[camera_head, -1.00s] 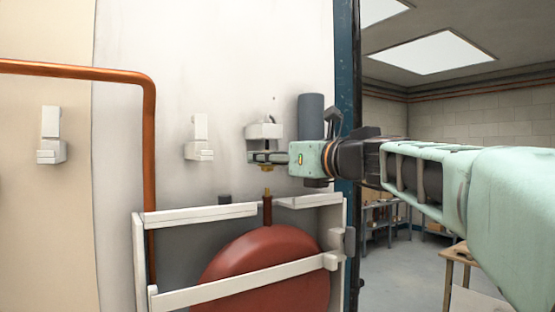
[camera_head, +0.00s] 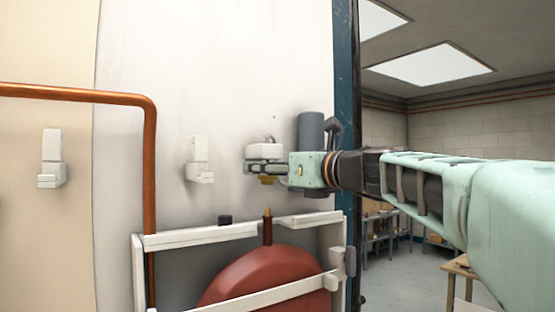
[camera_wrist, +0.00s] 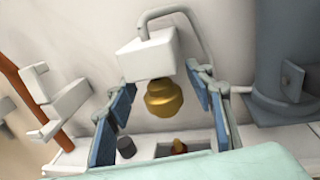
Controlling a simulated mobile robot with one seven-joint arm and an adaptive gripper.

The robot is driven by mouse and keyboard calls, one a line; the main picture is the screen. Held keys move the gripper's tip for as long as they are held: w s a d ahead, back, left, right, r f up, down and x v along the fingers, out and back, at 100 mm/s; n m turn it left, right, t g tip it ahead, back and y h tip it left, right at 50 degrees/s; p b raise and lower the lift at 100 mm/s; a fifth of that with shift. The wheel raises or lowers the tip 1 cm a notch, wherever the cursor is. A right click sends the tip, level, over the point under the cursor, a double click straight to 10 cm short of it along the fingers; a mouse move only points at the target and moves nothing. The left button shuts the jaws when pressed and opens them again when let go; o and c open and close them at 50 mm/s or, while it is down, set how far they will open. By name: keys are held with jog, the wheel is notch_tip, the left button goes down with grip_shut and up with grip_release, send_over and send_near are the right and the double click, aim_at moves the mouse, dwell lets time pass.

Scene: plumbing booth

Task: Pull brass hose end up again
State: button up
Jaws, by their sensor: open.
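The brass-tipped hose end (camera_head: 267,212) stands upright on a short brown hose above the red reel (camera_head: 265,277). In the wrist view its orange-brown tip (camera_wrist: 180,147) shows low, in a slot. A brass fitting (camera_wrist: 163,97) hangs under a white wall block (camera_wrist: 149,55) with a grey tube. My gripper (camera_head: 258,168) is at that block, above the hose end and apart from it. In the wrist view my gripper (camera_wrist: 160,82) is open, its blue-padded fingers on either side of the brass fitting. Whether they touch it I cannot tell.
A white frame (camera_head: 200,238) surrounds the reel, with a small black cap (camera_head: 225,219) on top. A copper pipe (camera_head: 150,170) and white wall brackets (camera_head: 200,160) are to the left. The wall between them is clear.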

notch_tip(320, 180, up, 10)
jog(key=shift+f, duration=0.1)
dwell(0.4)
dwell(0.5)
